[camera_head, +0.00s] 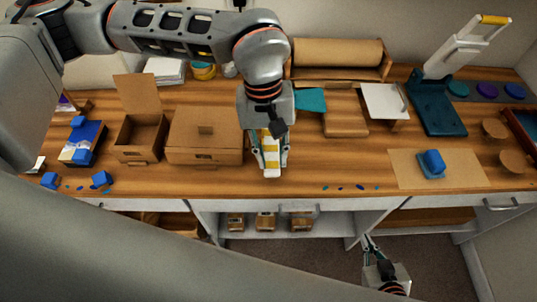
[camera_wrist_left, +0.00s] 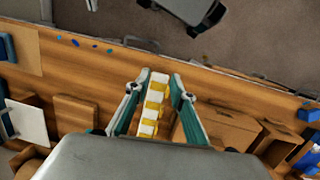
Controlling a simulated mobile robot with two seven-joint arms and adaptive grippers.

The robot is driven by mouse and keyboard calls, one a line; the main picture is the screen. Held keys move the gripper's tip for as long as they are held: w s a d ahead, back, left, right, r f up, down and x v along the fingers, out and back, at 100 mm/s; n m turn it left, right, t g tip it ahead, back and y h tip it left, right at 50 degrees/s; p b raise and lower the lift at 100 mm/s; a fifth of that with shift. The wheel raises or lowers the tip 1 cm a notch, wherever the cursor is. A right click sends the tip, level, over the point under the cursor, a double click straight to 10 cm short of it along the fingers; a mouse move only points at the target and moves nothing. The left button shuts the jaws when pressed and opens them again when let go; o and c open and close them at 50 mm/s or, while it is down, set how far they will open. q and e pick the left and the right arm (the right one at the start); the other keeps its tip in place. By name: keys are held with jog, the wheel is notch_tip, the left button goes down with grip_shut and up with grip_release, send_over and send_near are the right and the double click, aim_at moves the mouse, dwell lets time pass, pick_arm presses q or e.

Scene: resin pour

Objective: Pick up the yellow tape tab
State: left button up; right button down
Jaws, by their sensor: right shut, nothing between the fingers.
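A white strip with several yellow tabs (camera_head: 271,160) lies at the front middle of the wooden table. It also shows in the left wrist view (camera_wrist_left: 154,103). I cannot tell the tabs apart from one another. My left gripper (camera_head: 272,150) points down over the strip, one finger on each side. In the left wrist view its fingers (camera_wrist_left: 160,85) stand apart, with narrow gaps beside the strip. The gripper hides part of the strip in the head view. My right gripper (camera_head: 370,244) is shut and empty, low in front of the table.
A closed cardboard box (camera_head: 205,135) and an open one (camera_head: 138,138) stand left of the strip. Behind it are a cardboard holder (camera_head: 345,110) and a teal sheet (camera_head: 311,99). A blue block (camera_head: 433,163) stands on a brown sheet at right. Small blue bits lie near the front edge.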

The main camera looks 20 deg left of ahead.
aim_at(270, 162)
pick_arm(q)
jog(key=shift+t+y, duration=0.5)
jog(key=shift+y, duration=0.1)
jog(key=w+a, duration=0.3)
jog(key=shift+w+a+r, duration=0.1)
jog(key=shift+a+r, duration=0.15)
jog(key=shift+r, duration=0.15)
jog(key=shift+d+f+p, duration=0.15)
jog(key=shift+f+p, duration=0.55)
jog(key=shift+f, duration=3.1)
grip_shut()
